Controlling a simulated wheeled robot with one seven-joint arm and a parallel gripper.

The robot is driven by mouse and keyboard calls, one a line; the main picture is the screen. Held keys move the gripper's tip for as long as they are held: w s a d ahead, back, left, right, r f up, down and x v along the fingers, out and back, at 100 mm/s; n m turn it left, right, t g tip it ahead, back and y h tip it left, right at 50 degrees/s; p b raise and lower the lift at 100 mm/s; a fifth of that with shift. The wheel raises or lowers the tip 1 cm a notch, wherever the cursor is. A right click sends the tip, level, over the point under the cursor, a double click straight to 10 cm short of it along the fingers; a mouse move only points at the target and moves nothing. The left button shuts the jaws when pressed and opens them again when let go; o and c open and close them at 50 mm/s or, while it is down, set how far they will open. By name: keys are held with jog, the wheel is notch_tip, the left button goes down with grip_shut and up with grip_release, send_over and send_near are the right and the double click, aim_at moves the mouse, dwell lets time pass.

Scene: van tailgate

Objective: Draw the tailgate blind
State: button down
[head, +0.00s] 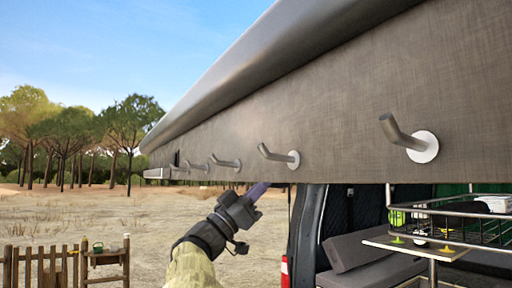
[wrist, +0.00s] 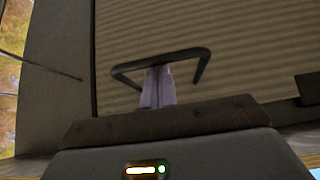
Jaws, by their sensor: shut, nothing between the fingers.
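The tailgate blind (wrist: 230,40) shows in the wrist view as a ribbed, beige-grey surface behind a dark U-shaped handle (wrist: 203,65). My gripper (wrist: 157,72) is shut, with its pale purple fingers together and nothing between them. Its fingertips overlap the middle of the handle's bar in the picture; I cannot tell whether they touch it. In the head view my gripper (head: 260,188) reaches up to the lower edge of a long grey panel (head: 330,100), which hides the blind and handle there.
Several metal hooks (head: 405,135) stick out from the panel. The van's open rear (head: 355,215) holds grey cushions (head: 365,248) and a wire basket (head: 465,225) at the right. A wooden fence (head: 60,268) stands at lower left. Open dry ground (head: 130,220) lies between.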

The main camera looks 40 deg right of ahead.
jog(key=s+d+p, duration=0.1)
jog(key=s+d, duration=0.1)
jog(key=d, duration=0.6)
jog(key=shift+d+f, duration=0.2)
jog(key=shift+d, duration=0.15)
dwell(0.5)
jog(key=shift+d, duration=0.15)
jog(key=s+d+p, duration=0.2)
jog(key=d+p, duration=0.1)
jog(key=d, duration=0.8)
jog(key=shift+s+d+f+p, duration=0.15)
jog(key=shift+s+p, duration=0.25)
dwell(1.0)
jog(key=shift+d, duration=0.1)
jog(key=s+d+p, duration=0.2)
jog(key=d+p, duration=0.4)
jog(key=d, duration=0.5)
jog(key=shift+s+d+f, duration=0.15)
jog(key=shift+s+d, duration=0.1)
jog(key=shift+s, duration=0.15)
dwell(0.9)
